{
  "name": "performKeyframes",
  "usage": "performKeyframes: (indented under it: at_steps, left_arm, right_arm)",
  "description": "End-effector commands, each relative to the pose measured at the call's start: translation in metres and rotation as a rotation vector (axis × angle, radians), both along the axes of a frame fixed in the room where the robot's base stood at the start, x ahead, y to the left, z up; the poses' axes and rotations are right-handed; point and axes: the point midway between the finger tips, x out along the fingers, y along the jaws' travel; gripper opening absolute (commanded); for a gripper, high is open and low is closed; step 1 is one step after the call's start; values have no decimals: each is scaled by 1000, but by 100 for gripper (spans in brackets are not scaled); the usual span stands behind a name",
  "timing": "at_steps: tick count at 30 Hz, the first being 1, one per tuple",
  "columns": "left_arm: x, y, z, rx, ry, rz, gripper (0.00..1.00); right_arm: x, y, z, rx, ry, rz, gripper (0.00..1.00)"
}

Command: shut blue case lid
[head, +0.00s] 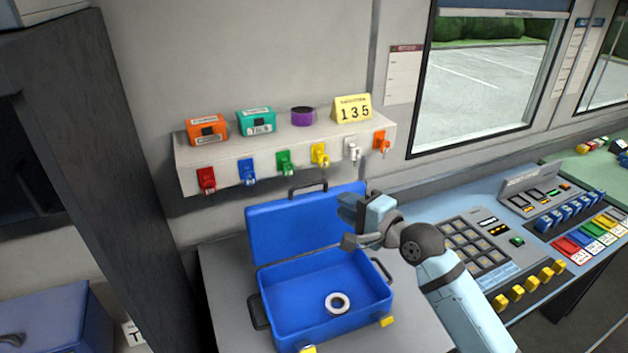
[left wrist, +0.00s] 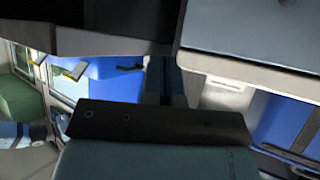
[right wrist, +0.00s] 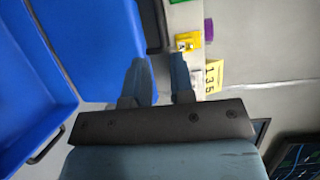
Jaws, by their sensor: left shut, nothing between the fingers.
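The blue case (head: 275,313) sits on a grey surface with its lid (head: 285,235) raised and tilted back behind the tray. My right gripper (head: 346,224) is in front of the lid's right part, above the tray, with its fingers apart. In the right wrist view the lid (right wrist: 95,45) lies behind the left finger of the right gripper (right wrist: 157,75). The lid's handle (right wrist: 153,22) shows beyond the fingers. I cannot tell whether a finger touches the lid. My left gripper (left wrist: 166,75) is shut and empty, away from the case, and shows only in its wrist view.
A white ring (head: 338,303) lies in the case. A wall shelf (head: 285,145) above the lid carries small boxes, a number card (head: 352,108) and several coloured hanging items. A control console (head: 490,245) stands to the right. A dark cabinet side (head: 105,150) stands at left.

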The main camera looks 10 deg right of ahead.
Motion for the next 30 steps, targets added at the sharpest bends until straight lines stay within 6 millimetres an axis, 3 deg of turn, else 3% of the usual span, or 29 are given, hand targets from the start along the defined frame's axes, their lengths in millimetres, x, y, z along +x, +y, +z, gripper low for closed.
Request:
performKeyframes:
  at_steps: [15, 21, 30]
  left_arm:
    - [-3, 3, 20, 4, 1, 6, 0]
    - [-1, 3, 23, 2, -3, 10, 0]
    - [4, 2, 25, 0, -10, 13, 0]
  right_arm:
    - [80, 63, -4, -4, -2, -1, 22]
    - [92, 73, -6, -3, -2, -2, 22]
    - [94, 74, -8, -3, -2, -2, 22]
